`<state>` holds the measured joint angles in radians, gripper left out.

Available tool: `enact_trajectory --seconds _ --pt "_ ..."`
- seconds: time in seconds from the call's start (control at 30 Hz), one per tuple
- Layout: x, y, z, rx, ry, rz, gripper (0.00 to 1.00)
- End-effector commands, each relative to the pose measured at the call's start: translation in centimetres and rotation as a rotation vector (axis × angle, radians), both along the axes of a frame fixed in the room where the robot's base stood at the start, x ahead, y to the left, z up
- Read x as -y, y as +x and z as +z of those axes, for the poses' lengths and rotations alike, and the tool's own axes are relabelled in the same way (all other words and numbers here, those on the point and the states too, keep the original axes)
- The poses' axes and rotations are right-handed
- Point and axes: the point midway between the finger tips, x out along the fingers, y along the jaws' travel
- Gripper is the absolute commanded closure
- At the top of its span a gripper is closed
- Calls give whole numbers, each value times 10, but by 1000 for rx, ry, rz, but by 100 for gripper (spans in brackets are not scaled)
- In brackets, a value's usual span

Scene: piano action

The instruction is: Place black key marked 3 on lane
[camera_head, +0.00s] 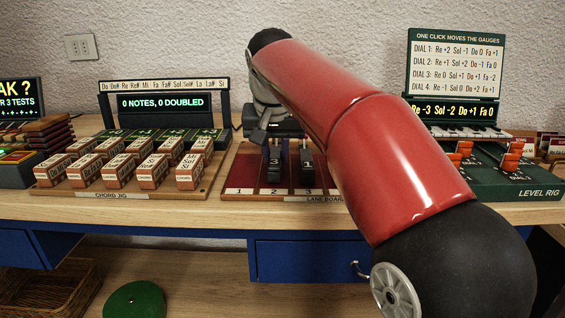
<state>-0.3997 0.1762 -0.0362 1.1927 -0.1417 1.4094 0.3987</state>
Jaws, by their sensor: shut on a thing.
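My gripper (274,140) is low over the dark red lane board (236,178), at the board's back middle. It is shut on a dark upright piece, which appears to be a black key (274,166), over or on the lane marked 2. The number on this key is too small to read for sure. A second black key (306,168) with a pale mark stands just to its right, near the lane marked 3. Whether the held key touches the board cannot be told. My red arm hides the board's right part.
A chord jig (128,193) with several labelled blocks stands close on the left. The green level rig (500,191) with orange-topped levers stands on the right. A display (164,103) and a gauge sign (455,65) rise behind. Little room is free beside the board.

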Motion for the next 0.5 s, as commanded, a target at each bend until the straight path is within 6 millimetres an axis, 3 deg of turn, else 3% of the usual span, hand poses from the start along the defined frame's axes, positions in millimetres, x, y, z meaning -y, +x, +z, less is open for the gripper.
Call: enact_trajectory --seconds 0.37,0.4,0.5 --pt "-1 0 -6 1 0 -1 100" --pt "-1 0 -7 1 0 -1 76" --pt "-1 0 -6 0 0 0 63"
